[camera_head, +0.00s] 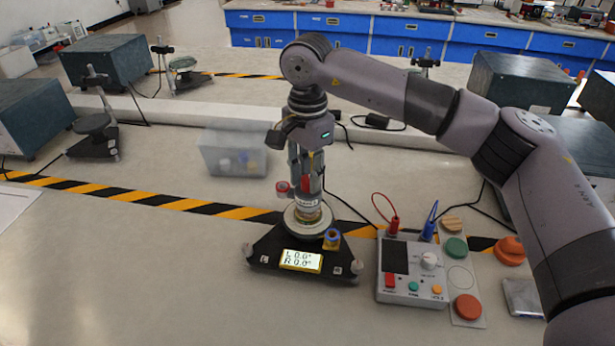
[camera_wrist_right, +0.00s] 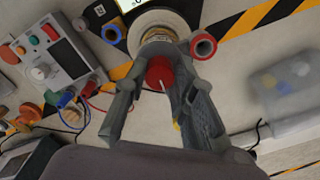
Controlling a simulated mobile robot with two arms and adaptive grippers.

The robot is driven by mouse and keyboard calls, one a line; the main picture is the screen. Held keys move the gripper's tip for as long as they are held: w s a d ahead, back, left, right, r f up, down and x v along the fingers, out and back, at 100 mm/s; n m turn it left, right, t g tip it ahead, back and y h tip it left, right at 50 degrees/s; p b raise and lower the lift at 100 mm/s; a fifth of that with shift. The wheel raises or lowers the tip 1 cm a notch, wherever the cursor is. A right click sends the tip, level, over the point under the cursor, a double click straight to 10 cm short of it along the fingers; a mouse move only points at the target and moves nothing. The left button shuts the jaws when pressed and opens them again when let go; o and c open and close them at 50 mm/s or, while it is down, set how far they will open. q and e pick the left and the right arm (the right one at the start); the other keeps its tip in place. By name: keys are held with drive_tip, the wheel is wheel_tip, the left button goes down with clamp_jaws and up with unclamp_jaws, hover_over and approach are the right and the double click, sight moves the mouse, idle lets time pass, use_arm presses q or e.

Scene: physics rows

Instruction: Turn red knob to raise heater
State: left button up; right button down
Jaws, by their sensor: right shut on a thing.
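A stand with a black triangular base (camera_head: 270,258) carries a lit display (camera_head: 301,260) reading L 0.0° and R 0.0°. A round pale plate and a metallic column (camera_head: 308,215) rise from its middle. The red knob (camera_wrist_right: 160,72) shows between the fingers of my right gripper (camera_wrist_right: 158,62) in the wrist view. In the head view my right gripper (camera_head: 307,188) comes down from above the stand, shut on the red knob, which it mostly hides. A red ring-shaped part (camera_head: 282,187) sits just outside the fingers; it also shows in the wrist view (camera_wrist_right: 203,46). I cannot make out the heater for certain.
A control box (camera_head: 412,270) with buttons, a dial and red and blue plugs stands right of the stand. A strip with coloured discs (camera_head: 466,306) lies beside it. A clear bin (camera_head: 232,153) stands behind left.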

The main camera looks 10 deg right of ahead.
sight(308, 179)
drive_tip(key=shift+r+n, duration=0.1)
drive_tip(key=shift+n, duration=0.5)
drive_tip(key=c, duration=1.3)
unclamp_jaws()
drive_tip(key=shift+c, duration=0.2)
wheel_tip(308, 179, up, 12)
